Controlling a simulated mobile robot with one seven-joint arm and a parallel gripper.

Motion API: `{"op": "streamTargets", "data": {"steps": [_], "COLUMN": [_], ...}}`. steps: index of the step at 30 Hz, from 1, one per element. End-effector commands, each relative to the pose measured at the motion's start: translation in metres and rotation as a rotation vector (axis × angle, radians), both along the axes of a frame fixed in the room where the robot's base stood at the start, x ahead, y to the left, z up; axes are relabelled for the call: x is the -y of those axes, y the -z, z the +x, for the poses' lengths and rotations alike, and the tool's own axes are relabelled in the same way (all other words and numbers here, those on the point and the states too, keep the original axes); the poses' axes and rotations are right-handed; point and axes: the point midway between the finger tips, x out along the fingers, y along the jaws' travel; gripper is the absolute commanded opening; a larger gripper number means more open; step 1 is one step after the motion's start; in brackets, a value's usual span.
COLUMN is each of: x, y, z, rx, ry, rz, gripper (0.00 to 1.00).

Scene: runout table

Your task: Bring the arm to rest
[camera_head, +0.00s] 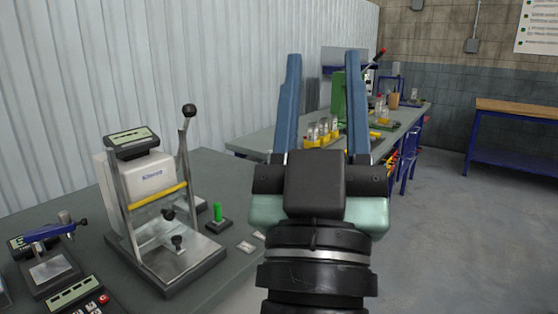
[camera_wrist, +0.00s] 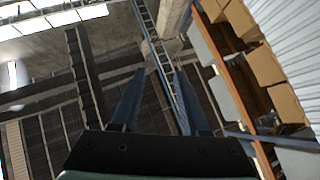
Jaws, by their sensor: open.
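My gripper (camera_head: 322,100) stands upright in the middle of the head view, its two blue fingers pointing up and spread wide apart. Nothing is between the fingers. It is raised in front of the tables and touches nothing that I can see. In the wrist view my gripper (camera_wrist: 157,100) shows its two fingers apart, with the ceiling, a ladder-like rail and shelving behind them.
A grey table (camera_head: 222,167) at the left bears a test press (camera_head: 155,190) with an upright lever and a small green-topped piece (camera_head: 218,213). A farther table (camera_head: 262,141) holds yellow racks with jars. A wooden-topped bench (camera_head: 520,108) stands at right. The floor (camera_head: 450,220) between is clear.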

Motion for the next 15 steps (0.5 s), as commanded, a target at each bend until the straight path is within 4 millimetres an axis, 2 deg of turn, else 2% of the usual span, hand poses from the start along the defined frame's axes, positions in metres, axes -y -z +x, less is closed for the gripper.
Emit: {"op": "streamTargets", "data": {"steps": [1, 4, 5, 6, 15], "x": [-0.012, -0.036, -0.039, -0.037, -0.036], "y": [-0.025, -0.059, -0.07, -0.082, -0.158], "z": [-0.019, -0.053, -0.056, -0.051, -0.049], "rx": [0.038, 0.081, 0.08, 0.068, 0.064], "ry": [-0.069, -0.205, -0.222, -0.212, -0.205], "rz": [0.027, 0.067, 0.072, 0.072, 0.07], "gripper": [0.45, 0.45, 0.45, 0.45, 0.45]}}
